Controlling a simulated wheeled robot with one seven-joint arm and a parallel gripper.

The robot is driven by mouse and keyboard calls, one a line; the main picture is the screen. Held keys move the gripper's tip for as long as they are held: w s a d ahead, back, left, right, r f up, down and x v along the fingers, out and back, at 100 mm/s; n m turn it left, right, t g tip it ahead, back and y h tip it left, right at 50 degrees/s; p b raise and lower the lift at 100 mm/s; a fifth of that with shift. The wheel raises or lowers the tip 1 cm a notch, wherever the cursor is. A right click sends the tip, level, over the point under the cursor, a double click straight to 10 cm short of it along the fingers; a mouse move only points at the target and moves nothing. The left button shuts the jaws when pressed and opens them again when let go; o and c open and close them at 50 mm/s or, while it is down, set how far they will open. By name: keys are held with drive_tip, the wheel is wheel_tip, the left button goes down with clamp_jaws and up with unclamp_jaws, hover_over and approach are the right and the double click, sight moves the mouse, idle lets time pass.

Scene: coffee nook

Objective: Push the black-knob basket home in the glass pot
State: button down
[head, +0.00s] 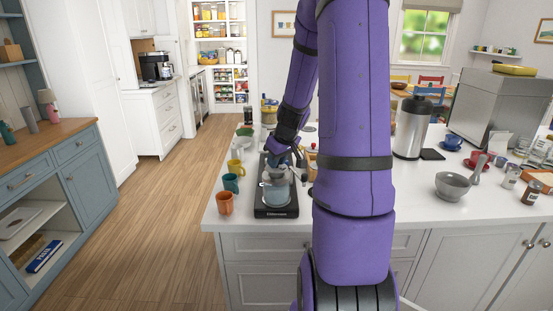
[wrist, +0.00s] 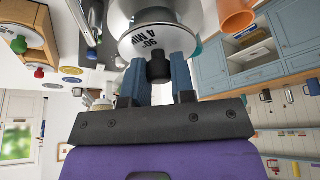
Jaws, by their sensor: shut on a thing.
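The glass pot (head: 276,194) stands on a black machine base (head: 277,212) near the counter's left end. My gripper (wrist: 158,70) is shut on the black knob (wrist: 159,69), one blue finger on each side. The knob sits on the basket (wrist: 163,36), whose pale round face carries dark lettering in the wrist view. In the head view my gripper (head: 284,158) points down directly over the pot. The basket is small and partly covered there, so I cannot tell how deep it sits in the pot.
An orange mug (head: 225,203), a teal mug (head: 230,183) and a yellow mug (head: 235,168) line the counter's left edge beside the base. My arm hides the counter's middle. A steel flask (head: 410,128) and a grey bowl (head: 452,186) stand to the right.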

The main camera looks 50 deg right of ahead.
drive_tip(key=shift+f, duration=1.15)
idle(0.9)
drive_tip(key=c, duration=0.9)
unclamp_jaws()
drive_tip(key=v, duration=1)
drive_tip(key=shift+s+r, duration=0.1)
drive_tip(key=shift+r, duration=0.3)
drive_tip(key=shift+a, duration=0.15)
